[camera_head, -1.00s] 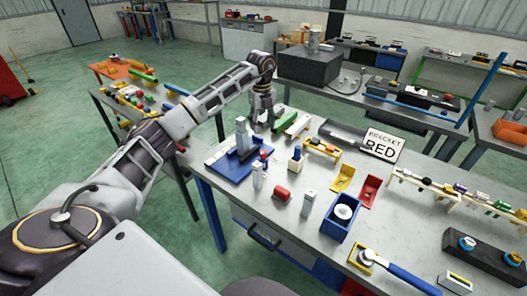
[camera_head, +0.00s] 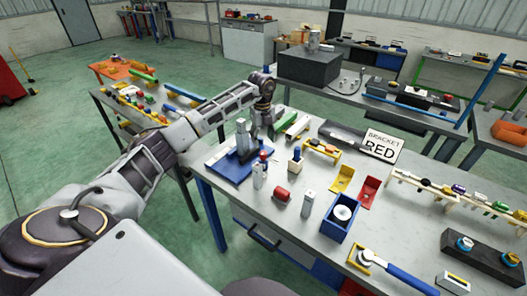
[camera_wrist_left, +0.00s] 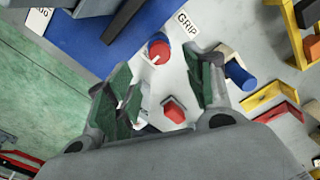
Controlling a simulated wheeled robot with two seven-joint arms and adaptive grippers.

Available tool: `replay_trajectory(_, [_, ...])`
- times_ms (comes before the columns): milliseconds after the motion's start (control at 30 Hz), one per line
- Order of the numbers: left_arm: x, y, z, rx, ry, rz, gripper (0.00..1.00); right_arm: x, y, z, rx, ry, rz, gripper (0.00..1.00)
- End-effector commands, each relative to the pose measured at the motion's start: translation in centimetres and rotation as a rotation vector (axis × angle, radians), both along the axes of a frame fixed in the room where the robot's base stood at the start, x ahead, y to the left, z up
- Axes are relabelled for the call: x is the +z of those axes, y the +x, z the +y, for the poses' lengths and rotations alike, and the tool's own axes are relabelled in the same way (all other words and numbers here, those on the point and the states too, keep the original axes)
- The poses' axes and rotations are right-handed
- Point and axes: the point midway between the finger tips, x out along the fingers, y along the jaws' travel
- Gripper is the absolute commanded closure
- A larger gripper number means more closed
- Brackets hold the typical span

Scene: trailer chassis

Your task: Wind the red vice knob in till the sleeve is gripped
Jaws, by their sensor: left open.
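The grey vice (camera_head: 240,152) stands on a blue base (camera_head: 222,166) at the left end of the bench. A pale upright piece (camera_head: 241,127), perhaps the sleeve, stands at the vice; whether the jaws touch it I cannot tell. The red knob (camera_wrist_left: 159,50) has a white mark and shows beside the blue base (camera_wrist_left: 80,42) in the left wrist view, near the GRIP label (camera_wrist_left: 187,24). My left gripper (camera_wrist_left: 158,78) is open and empty, its fingers spread either side of the view just short of the knob. In the head view my left gripper (camera_head: 264,130) is above the vice's right side.
A loose red cylinder (camera_head: 282,195) and pale upright pieces (camera_head: 308,204) stand in front of the vice. A wooden block with a blue piece (camera_head: 295,160) and yellow and red brackets (camera_head: 369,190) lie to the right. A blue bin (camera_head: 341,218) is nearer the front.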

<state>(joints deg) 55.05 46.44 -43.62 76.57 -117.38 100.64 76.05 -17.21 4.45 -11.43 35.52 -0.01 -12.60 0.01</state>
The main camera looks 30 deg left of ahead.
Motion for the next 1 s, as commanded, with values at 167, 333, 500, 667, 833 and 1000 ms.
replay_trajectory(167, [-2.4,0.0,0.0,-0.001,0.001,0.003,0.47,0.5,0.0,0.0,0.0,0.0,0.0,0.6])
replay_trajectory(333, [-4.6,0.0,0.0,0.0,0.0,0.004,0.47,0.9,0.1,0.0,0.001,-0.001,-0.001,0.6])
replay_trajectory(500, [-6.4,0.1,-0.1,0.0,0.0,0.002,0.47,1.2,0.1,-0.2,0.001,-0.002,0.0,0.6])
replay_trajectory(667, [-7.4,0.1,-0.1,0.0,0.0,0.001,0.47,1.4,0.1,-0.3,0.002,-0.003,-0.001,0.6])
replay_trajectory(833, [-7.7,0.1,-0.1,-0.001,0.0,0.0,0.47,1.4,0.1,-0.3,0.002,-0.004,-0.001,0.6])
replay_trajectory(1000, [-7.7,0.1,-0.1,-0.001,0.0,0.0,0.47,1.4,0.1,-0.3,0.002,-0.003,-0.001,0.6])
